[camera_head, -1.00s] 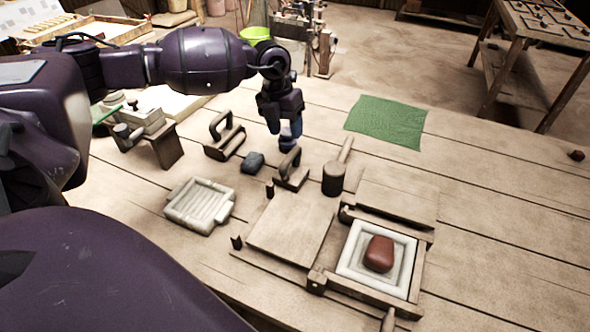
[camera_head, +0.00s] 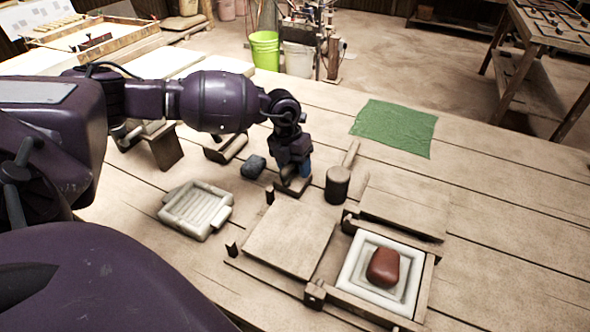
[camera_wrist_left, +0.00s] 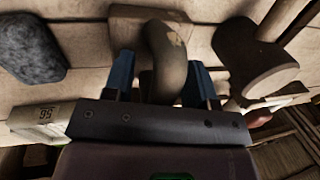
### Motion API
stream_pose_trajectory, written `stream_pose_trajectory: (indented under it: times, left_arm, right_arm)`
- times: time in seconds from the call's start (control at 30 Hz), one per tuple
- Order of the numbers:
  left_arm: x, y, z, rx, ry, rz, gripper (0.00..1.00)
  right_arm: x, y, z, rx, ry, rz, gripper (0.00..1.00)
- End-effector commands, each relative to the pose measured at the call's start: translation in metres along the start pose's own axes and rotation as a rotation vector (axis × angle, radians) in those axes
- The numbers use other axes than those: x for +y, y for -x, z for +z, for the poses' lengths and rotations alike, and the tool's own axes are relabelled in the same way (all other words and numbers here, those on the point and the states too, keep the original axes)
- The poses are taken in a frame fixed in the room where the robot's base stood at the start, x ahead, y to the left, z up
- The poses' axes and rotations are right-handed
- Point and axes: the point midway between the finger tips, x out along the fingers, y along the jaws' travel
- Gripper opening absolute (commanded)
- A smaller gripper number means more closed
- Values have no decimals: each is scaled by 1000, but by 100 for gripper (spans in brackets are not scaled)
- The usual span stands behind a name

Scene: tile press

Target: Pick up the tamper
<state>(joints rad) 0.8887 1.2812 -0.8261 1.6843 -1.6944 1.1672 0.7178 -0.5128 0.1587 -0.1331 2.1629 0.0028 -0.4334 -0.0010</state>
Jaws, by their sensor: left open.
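The tamper, a small dark wooden block (camera_head: 291,188) with an arched handle, stands on the table behind the flat board of the press. My left gripper (camera_head: 297,170) is right above it and hides most of the handle in the head view. In the left wrist view the tamper's curved, worn handle (camera_wrist_left: 166,58) rises between the two blue fingertips of my open left gripper (camera_wrist_left: 162,82). One finger is on each side of the handle, with a visible gap on both sides. My right gripper is not in view.
A mallet (camera_head: 338,186) stands close on the right, and a dark blue-grey lump (camera_head: 253,166) lies on the left. The wooden press frame (camera_head: 315,292) holds a white mould (camera_head: 350,275) with red clay (camera_head: 383,267). A white grooved tray (camera_head: 172,211) and green cloth (camera_head: 394,127) lie apart.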

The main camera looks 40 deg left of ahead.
Motion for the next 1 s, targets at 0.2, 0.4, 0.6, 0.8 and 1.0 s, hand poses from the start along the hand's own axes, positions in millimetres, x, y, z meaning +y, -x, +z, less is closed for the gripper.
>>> stream_pose_trajectory:
  times: [0.2,0.4,0.6,0.8,1.0]
  left_arm:
    - [0,2,1,-4,0,-1,49]
    - [0,2,1,-3,0,0,18]
    - [0,2,1,-3,0,0,0]
    - [-1,3,1,-4,0,-1,0]
    - [-4,17,2,-8,-1,-2,0]
  right_arm:
    - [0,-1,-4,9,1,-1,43]
    - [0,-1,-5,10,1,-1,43]
    - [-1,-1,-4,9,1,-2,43]
    - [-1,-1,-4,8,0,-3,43]
    - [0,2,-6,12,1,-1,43]
